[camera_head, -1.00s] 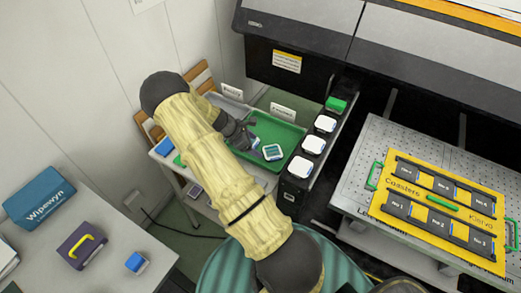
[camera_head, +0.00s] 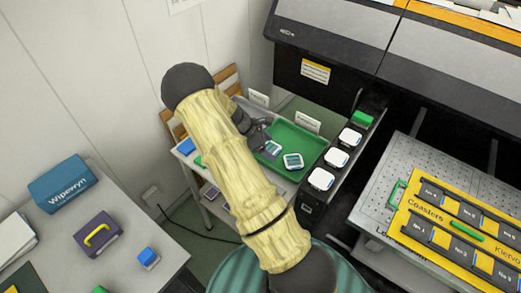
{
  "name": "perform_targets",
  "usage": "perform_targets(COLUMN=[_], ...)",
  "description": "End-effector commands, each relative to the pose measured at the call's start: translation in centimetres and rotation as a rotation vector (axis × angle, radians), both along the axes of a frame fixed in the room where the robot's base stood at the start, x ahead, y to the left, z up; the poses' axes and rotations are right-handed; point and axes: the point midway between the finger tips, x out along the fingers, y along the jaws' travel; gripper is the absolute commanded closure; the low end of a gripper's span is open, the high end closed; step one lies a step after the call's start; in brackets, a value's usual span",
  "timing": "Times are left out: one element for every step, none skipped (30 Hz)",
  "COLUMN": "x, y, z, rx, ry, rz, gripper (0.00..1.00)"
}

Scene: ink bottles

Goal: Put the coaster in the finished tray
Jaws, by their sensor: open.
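The green tray (camera_head: 312,150) stands on a small side table, with a small white sign behind it too blurred to read. Two coasters with white edges lie in it: one coaster (camera_head: 293,161) near the middle, and another coaster (camera_head: 272,148) further left. My gripper (camera_head: 262,137) is open at the tray's left side, just above and beside the left coaster. I cannot tell whether a finger touches that coaster. My forearm hides the tray's left front part.
White-topped blocks (camera_head: 336,158) stand on a dark ledge right of the tray, with a green block (camera_head: 362,118) behind. A yellow coaster jig (camera_head: 452,236) lies on a perforated table. A purple case (camera_head: 97,234) and a blue Wipewyn box (camera_head: 62,184) sit on the left desk.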

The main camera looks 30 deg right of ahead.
Motion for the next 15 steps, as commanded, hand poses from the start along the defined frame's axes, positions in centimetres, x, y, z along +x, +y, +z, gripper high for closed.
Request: perform_targets(x=[-0.1, -0.2, -0.4, -0.6, -0.8, -1.2, -1.4, -1.7, -2.1, -2.5, -2.8, -3.3, -3.7, -4.1, -4.6], y=[0.3, 0.6, 1.1, 1.6, 2.1, 2.9, 3.6, 4.3, 5.3, 6.0, 6.8, 7.8, 8.5, 9.2, 10.1], z=[0.4, 0.6, 1.0, 1.4, 1.8, 2.5, 3.1, 3.6, 4.4, 5.0, 5.6, 6.5, 7.1, 7.7, 8.6], rx=[0.010, 0.017, 0.031, 0.043, 0.058, 0.078, 0.096, 0.113, 0.138, 0.155, 0.174, 0.197, 0.214, 0.231, 0.253], ry=[-0.018, -0.031, -0.056, -0.078, -0.101, -0.137, -0.166, -0.197, -0.235, -0.263, -0.291, -0.326, -0.352, -0.377, -0.409], rz=[-0.015, -0.030, -0.056, -0.080, -0.105, -0.146, -0.178, -0.214, -0.261, -0.298, -0.333, -0.378, -0.413, -0.447, -0.492], gripper=[0.24, 0.24, 0.24, 0.24, 0.24, 0.24, 0.24, 0.24, 0.24, 0.24, 0.24, 0.24, 0.24, 0.24, 0.24])
